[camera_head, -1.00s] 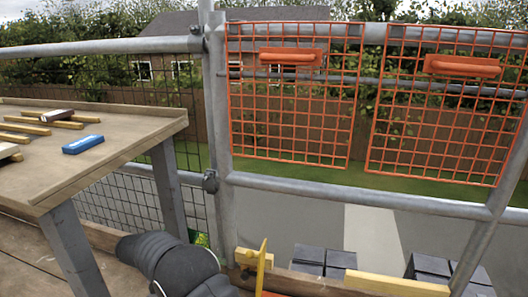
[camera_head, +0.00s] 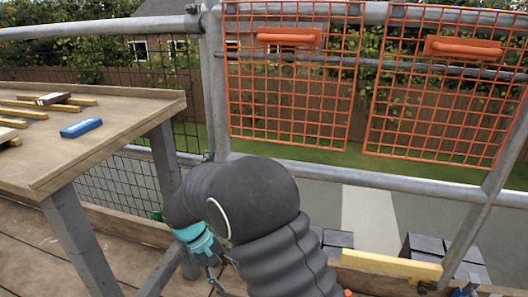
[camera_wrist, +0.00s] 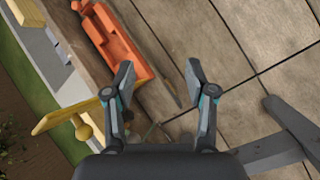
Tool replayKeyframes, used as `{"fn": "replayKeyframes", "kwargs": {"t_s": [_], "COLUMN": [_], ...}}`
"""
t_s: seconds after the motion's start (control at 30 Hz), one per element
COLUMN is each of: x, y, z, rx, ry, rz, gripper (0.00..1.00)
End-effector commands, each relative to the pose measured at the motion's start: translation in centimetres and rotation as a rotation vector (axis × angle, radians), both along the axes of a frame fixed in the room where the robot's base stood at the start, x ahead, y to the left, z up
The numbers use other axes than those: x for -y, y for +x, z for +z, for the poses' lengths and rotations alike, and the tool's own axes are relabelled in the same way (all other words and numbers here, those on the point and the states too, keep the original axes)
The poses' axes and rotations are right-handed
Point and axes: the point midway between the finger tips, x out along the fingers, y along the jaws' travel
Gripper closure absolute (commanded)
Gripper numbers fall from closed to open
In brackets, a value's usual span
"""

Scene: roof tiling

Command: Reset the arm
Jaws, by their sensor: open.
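My gripper (camera_wrist: 160,85) shows in the wrist view with its two fingers spread apart and nothing between them. It hangs over the wooden plank floor (camera_wrist: 220,35), beside an orange tool tray (camera_wrist: 117,45) at its left.
A wooden workbench (camera_head: 110,117) stands at the left with a blue box (camera_head: 81,128) and several wooden strips on it. Metal guard rails carry orange mesh panels (camera_head: 290,105). Dark stacked blocks (camera_head: 425,246) sit beyond a yellow timber (camera_head: 390,264).

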Motion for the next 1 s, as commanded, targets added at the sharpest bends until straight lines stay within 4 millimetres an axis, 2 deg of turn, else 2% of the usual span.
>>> {"fn": "replayKeyframes", "kwargs": {"t_s": [0.03, 0.4, 0.7, 1.0], "x": [1.1, 8.1, 13.6, 18.7], "y": [-0.4, -3.8, -7.7, -12.3], "z": [1.5, 9.2, 14.4, 18.3], "rx": [0.01, 0.122, 0.269, 0.446], "ry": [0.04, 0.296, 0.447, 0.545], "rz": [-0.011, -0.093, -0.186, -0.31], "gripper": [0.44, 0.44, 0.44, 0.44]}}
